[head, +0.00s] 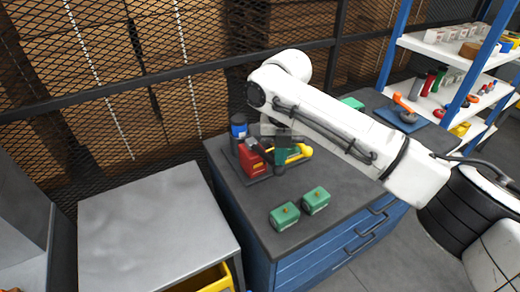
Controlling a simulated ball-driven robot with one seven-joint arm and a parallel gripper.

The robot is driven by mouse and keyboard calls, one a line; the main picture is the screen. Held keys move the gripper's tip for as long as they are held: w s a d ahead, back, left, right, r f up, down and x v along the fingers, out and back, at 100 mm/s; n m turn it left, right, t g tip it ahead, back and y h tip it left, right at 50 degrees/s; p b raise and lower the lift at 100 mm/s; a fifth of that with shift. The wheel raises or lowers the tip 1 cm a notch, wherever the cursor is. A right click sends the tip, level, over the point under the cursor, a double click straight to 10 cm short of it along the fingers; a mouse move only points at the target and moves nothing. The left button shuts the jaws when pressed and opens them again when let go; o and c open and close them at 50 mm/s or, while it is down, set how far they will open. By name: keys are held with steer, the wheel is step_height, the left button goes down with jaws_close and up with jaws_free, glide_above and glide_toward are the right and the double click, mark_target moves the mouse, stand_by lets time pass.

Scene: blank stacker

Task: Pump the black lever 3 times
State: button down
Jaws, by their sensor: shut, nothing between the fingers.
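A small machine stands at the back left of the blue cabinet's dark top. It has a red body (251,158), a blue cylinder (238,127) and a yellow part (301,152) on its right. A black lever (265,155) appears to slant down to the right across its front. My gripper (281,148) is over the machine, close to the lever, and is shut with nothing held. The gripper is small and dark here and hides part of the machine. I cannot tell whether it touches the lever.
Two green blocks (285,216) (316,200) sit on the cabinet top (245,208) near its front edge. A blue tray (402,117) with an orange-handled tool lies at the back right. A grey table (155,225) stands left. A mesh fence (180,90) runs behind.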

steer(key=shift+f+b, duration=1.35)
steer(key=shift+f, duration=1.75)
step_height(320, 180, up, 10)
steer(key=p, duration=0.8)
step_height(320, 180, up, 5)
steer(key=b, duration=0.4)
glide_toward(279, 172)
steer(key=shift+w+d+f, duration=0.1)
steer(key=shift+w+f, duration=0.8)
steer(key=shift+f, duration=1)
